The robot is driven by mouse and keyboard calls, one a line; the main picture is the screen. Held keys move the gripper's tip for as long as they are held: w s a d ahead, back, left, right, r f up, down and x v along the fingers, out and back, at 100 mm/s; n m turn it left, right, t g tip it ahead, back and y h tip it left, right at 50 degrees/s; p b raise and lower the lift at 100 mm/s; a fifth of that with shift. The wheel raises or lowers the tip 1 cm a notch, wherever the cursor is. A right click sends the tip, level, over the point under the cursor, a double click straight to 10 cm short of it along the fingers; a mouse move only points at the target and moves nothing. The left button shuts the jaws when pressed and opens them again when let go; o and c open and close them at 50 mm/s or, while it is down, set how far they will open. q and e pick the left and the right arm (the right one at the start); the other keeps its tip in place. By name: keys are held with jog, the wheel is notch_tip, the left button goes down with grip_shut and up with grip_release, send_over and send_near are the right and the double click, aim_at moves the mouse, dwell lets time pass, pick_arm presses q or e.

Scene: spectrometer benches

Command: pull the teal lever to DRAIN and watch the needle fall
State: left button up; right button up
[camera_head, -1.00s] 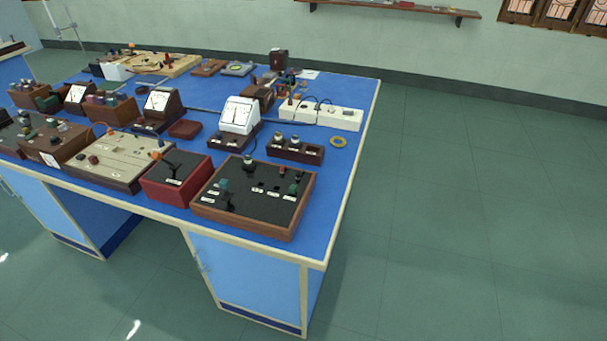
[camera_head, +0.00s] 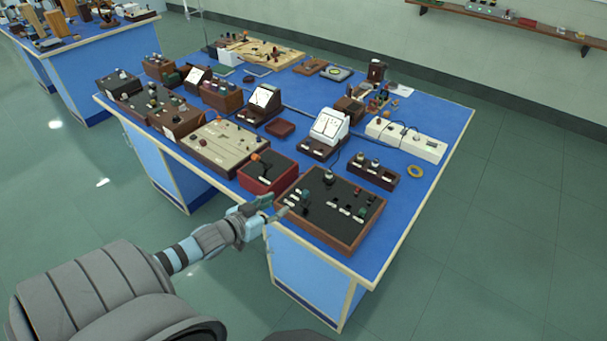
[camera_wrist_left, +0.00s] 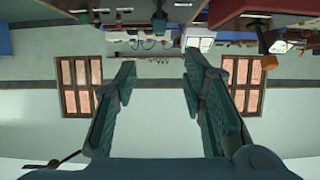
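A black-topped panel in a wooden frame (camera_head: 345,232) sits at the bench's front right corner. A small teal-topped lever (camera_head: 305,194) stands near its left front; its label is too small to read. A white gauge (camera_head: 330,126) stands behind the panel; its needle is too fine to read. My left gripper (camera_head: 276,206) is at the bench's front edge, just left of the panel and lever, apart from the lever. In the left wrist view its two fingers (camera_wrist_left: 157,95) are spread with nothing between them. My right gripper is not in view.
A red box with a black top and an orange-knobbed lever (camera_head: 268,172) stands directly left of the panel. A beige panel (camera_head: 222,146) is further left. Blue bench top is bare at right.

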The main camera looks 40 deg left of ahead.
pick_arm(q)
jog(key=b, duration=0.8)
send_near(304, 193)
jog(key=w+f, duration=0.2)
jog(key=x, duration=0.2)
jog(key=b+x, duration=0.1)
jog(key=x, duration=0.1)
jog(key=b+x, duration=0.1)
jog(key=x, duration=0.1)
jog(key=shift+w+r, duration=0.1)
jog(key=shift+r, duration=0.2)
jog(key=shift+w+b, duration=0.4)
jog(key=shift+w, duration=0.05)
jog(key=shift+r, duration=0.1)
jog(key=shift+c, duration=0.5)
grip_shut()
